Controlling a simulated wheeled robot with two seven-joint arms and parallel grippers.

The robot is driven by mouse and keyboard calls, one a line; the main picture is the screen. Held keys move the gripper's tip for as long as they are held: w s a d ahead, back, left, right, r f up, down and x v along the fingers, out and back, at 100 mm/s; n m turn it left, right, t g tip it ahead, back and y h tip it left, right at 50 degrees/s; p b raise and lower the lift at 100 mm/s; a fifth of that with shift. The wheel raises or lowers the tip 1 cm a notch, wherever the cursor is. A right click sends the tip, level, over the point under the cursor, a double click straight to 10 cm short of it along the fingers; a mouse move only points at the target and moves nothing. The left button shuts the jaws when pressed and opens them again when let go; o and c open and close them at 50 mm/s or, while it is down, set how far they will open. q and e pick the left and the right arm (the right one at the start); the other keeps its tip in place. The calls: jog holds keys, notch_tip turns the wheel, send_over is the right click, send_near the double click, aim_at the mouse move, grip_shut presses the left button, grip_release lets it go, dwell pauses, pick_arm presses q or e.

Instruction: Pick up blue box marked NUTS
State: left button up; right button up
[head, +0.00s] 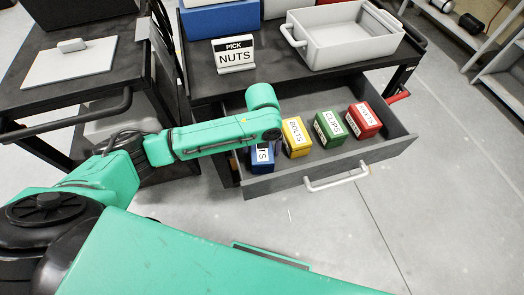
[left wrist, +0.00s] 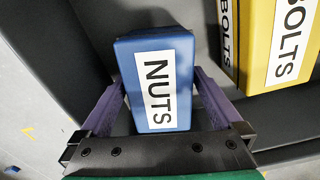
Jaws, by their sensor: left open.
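The blue box marked NUTS (head: 262,158) stands in the open drawer (head: 330,175) at its left end, partly hidden by my left arm in the head view. In the left wrist view the blue NUTS box (left wrist: 155,80) fills the middle, its label facing up to the camera. My left gripper (left wrist: 157,84) is open, with one purple finger on each side of the box. A narrow gap seems to show beside the fingers; contact cannot be told. In the head view this gripper is mostly hidden behind the arm. My right gripper is not in view.
A yellow BOLTS box (head: 296,137) stands just right of the blue box, also close in the left wrist view (left wrist: 275,45). A green CLIPS box (head: 329,129) and a red box (head: 363,120) follow. A PICK NUTS sign (head: 234,55) and grey tray (head: 342,38) stand above.

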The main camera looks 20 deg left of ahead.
pick_arm(q)
jog(key=shift+s+f, duration=0.1)
jog(key=shift+f, duration=0.6)
grip_shut()
